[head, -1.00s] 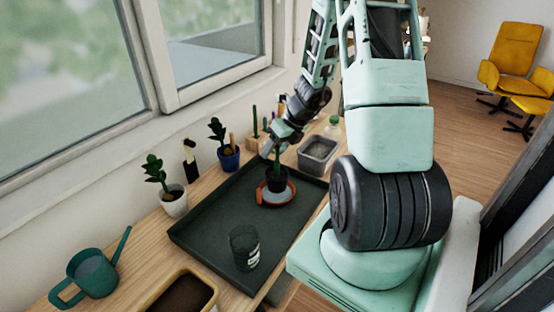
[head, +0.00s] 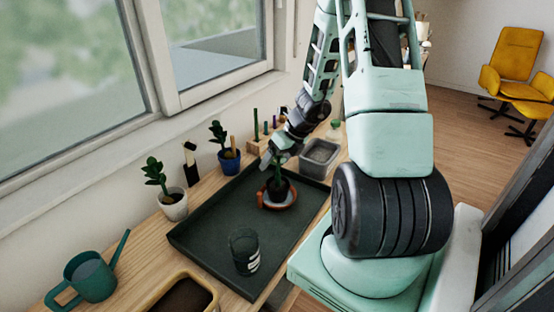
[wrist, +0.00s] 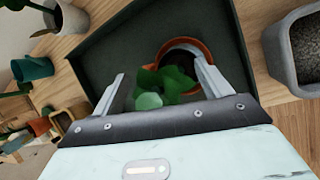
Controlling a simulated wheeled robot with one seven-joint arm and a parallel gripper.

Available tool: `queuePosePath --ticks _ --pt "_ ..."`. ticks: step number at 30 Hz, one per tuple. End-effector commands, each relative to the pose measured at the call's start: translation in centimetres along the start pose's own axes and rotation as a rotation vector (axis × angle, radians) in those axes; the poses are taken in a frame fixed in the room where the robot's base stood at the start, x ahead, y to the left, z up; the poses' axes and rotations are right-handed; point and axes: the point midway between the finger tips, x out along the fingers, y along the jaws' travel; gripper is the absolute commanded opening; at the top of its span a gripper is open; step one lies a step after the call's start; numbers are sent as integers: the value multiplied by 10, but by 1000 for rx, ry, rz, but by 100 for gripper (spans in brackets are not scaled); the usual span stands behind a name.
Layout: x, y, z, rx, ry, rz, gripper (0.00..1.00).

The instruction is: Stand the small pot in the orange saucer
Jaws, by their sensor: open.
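The small pot (head: 279,191) is dark, with soil and a green plant. It appears upright inside the rim of the orange saucer (head: 263,200), which lies on the dark tray. In the wrist view, the saucer (wrist: 208,52) curves around the dark pot (wrist: 183,57). Green leaves hide part of the pot there. My gripper (head: 272,162) is above the pot, by the plant's top. In the wrist view, my gripper (wrist: 158,70) is open, its fingers apart on either side of the leaves. The pot's base is hidden, so its exact seating cannot be told.
The dark tray (head: 205,240) has raised edges and holds a dark labelled cup (head: 244,250). A grey bin (head: 319,157), a blue pot (head: 229,162), a white pot (head: 174,206) and a teal watering can (head: 90,277) stand around it. The tray's left part is free.

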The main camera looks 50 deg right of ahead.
Motion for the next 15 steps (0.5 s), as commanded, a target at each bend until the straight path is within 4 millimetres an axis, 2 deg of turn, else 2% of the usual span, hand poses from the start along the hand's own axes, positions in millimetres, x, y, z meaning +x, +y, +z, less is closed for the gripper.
queuePosePath --ticks 5,15 --pt "-18 1 3 -2 -2 -1 77" --pt "-89 1 3 -3 -3 -2 77"
